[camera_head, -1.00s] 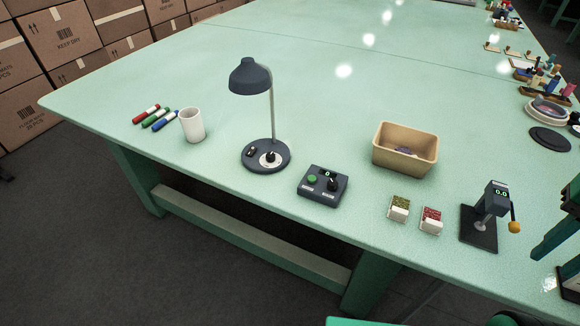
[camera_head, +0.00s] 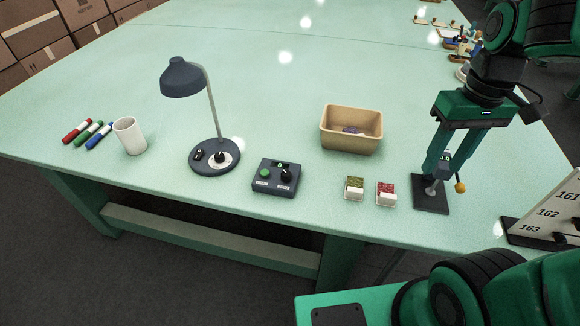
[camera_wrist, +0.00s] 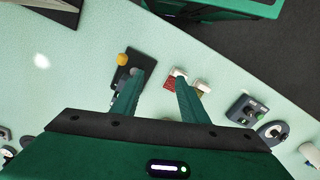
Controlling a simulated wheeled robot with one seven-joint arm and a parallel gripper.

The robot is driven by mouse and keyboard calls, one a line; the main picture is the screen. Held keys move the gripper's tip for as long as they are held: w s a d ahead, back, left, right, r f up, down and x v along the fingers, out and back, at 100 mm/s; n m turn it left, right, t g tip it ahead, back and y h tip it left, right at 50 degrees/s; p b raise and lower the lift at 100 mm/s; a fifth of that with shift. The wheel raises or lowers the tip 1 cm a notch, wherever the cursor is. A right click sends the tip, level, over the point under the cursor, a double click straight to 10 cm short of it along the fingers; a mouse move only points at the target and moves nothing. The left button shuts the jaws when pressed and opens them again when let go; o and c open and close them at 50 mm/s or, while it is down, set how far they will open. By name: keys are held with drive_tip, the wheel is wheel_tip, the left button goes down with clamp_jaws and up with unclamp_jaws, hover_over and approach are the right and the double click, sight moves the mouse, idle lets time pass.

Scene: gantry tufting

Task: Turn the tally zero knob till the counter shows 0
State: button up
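The tally counter (camera_head: 262,184) is a dark box near the table's front edge, with a green button (camera_head: 265,173), a small display (camera_head: 280,164) and a black knob (camera_head: 287,174). The display seems to read 0, though it is tiny. The box also shows at the right in the wrist view (camera_wrist: 236,109). My gripper (camera_head: 438,165) is to the right of the counter, above the table near the gauge.
A dark gauge stand with an orange knob (camera_head: 460,187) is close by my fingers. Two small sample blocks, green (camera_head: 354,188) and red (camera_head: 386,193), lie between it and the counter. A tan bin (camera_head: 350,145) stands behind; a lamp (camera_head: 214,154) stands left of the counter.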

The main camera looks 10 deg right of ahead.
drive_tip(key=w+a+n, duration=0.5)
drive_tip(key=w+a, duration=0.1)
drive_tip(key=a, duration=0.1)
drive_tip(key=n, duration=1.2)
hover_over(287, 173)
drive_tip(key=f, duration=0.2)
wheel_tip(287, 173, down, 10)
drive_tip(key=shift+s+f, duration=0.1)
